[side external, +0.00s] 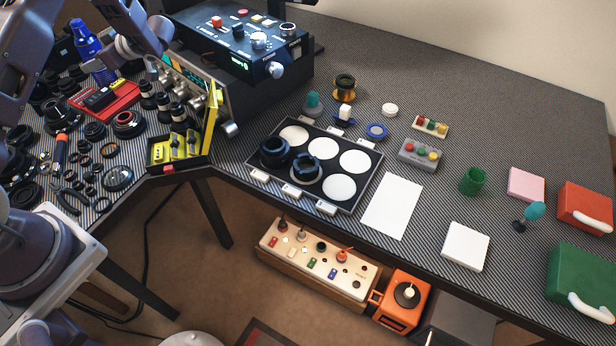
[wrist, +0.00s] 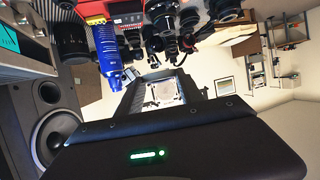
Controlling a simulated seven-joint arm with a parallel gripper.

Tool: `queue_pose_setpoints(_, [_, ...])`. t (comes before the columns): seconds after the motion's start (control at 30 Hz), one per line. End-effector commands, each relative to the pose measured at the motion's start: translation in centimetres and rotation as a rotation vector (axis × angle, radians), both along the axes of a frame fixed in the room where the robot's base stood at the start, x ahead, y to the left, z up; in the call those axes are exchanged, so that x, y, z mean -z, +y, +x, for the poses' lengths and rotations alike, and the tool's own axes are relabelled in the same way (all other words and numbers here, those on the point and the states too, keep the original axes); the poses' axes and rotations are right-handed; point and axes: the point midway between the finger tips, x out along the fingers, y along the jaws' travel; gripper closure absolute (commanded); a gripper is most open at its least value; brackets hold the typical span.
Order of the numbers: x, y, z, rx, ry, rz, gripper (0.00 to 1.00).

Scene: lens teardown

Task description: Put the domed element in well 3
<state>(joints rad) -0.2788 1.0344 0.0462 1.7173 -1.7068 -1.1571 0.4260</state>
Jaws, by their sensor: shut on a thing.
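My gripper (wrist: 165,90) shows in the wrist view, its two dark fingers closed on a pale, glassy round piece (wrist: 164,94). This appears to be the domed element, but its curve is too small to tell. In the side view my arm is at the upper left, above the cluttered bench, and the fingers cannot be made out. The black well tray (side external: 368,185) lies mid-table, well away from my arm. Its front right well (side external: 339,187) and three others show bare white discs. Black rings (side external: 275,150) (side external: 306,168) sit at the other two. The well numbers are not readable.
An instrument box (side external: 240,45) and a yellow-black case (side external: 180,150) stand between my arm and the tray. A blue bottle (side external: 86,38) is near my arm. White paper (side external: 392,205) lies right of the tray. Small parts (side external: 344,88) stand behind it.

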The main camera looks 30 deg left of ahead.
Motion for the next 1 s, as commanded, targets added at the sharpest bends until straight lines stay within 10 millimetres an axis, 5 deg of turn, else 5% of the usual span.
queue_pose_setpoints(0.2, [-4.1, -0.3, 0.2, 0.009, 0.000, 0.001, 0.96])
queue_pose_setpoints(0.57, [-4.0, -7.2, 6.3, 0.226, -0.002, 0.010, 0.96])
queue_pose_setpoints(0.77, [-4.2, -15.3, 11.0, 0.446, -0.007, 0.015, 0.96])
queue_pose_setpoints(1.0, [-4.2, -30.7, 15.5, 0.818, -0.010, 0.018, 0.96])
